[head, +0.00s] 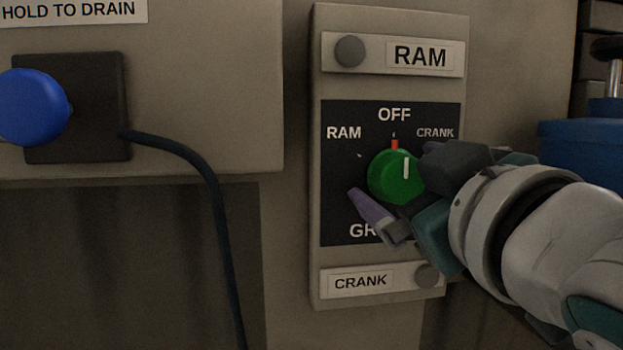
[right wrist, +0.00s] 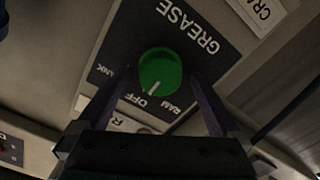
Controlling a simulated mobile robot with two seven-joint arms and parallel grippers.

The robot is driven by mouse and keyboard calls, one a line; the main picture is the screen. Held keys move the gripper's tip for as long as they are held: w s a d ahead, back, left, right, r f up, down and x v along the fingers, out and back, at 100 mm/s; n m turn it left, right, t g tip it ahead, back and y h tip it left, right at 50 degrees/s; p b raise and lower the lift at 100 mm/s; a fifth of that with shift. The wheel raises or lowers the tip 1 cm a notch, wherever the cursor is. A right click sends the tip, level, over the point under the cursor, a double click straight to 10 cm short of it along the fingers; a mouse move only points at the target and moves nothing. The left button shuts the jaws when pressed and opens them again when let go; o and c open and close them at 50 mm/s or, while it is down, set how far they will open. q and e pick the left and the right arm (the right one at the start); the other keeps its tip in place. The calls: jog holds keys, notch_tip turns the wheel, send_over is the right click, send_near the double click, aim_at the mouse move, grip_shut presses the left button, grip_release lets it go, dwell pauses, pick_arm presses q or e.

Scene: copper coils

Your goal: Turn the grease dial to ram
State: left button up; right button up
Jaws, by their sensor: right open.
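The grease dial (head: 388,174) is a round green knob on a black plate (head: 338,168), with OFF at the top, RAM at upper left and CRANK at upper right. One finger hides part of the GREASE label in the head view. My left gripper is not in view.
Above the plate is a RAM sign (head: 419,56) with a grey round lamp; below is a CRANK sign (head: 360,282) with another. At left, a blue button (head: 30,106) sits on a dark box with a hanging cable (head: 216,215). A blue object (head: 580,150) stands at far right.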

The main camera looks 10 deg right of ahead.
jog(key=shift+c, duration=0.4)
jog(key=c, duration=1.3)
jog(key=shift+o, duration=0.2)
jog(key=shift+r+n+p, duration=0.15)
jog(key=shift+n+p, duration=0.85)
jog(key=shift+p, duration=0.15)
jog(key=n+p, duration=0.2)
jog(key=shift+n, duration=0.3)
jog(key=n+p, duration=0.2)
jog(key=n, duration=0.2)
jog(key=shift+a+f+p, duration=0.1)
jog(key=shift+f+p, duration=0.1)
jog(key=shift+p, duration=0.1)
jog(key=shift+f+n+p, duration=0.15)
jog(key=shift+n+p, duration=0.4)
jog(key=shift+n, duration=1.05)
